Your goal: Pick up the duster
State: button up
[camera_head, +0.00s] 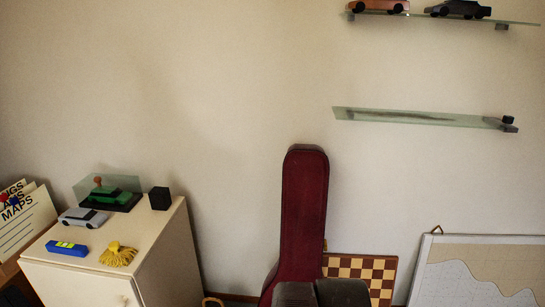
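The duster (118,254) is a yellow, mop-like bundle of strands. It lies on top of the cream cabinet (160,232) at the left, close to the front edge and right of a blue spirit level (67,248). Nothing covers it. My gripper does not show in this view, so its state and its distance from the duster cannot be seen.
A silver toy car (83,217), a green model car (112,194) on a dark base and a black cube (160,198) stand farther back on the cabinet. A dark red instrument case (303,215) leans on the wall.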

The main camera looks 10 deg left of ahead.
aim_at(118, 254)
jog(key=i+j+u, duration=0.15)
jog(key=j+u, duration=0.3)
jog(key=i+j+u, duration=0.2)
jog(key=u, duration=0.2)
jog(key=i+j+u, duration=0.25)
jog(key=j+u, duration=0.2)
jog(key=i+j+u, duration=0.15)
jog(key=i+u, duration=0.15)
jog(key=u, duration=0.15)
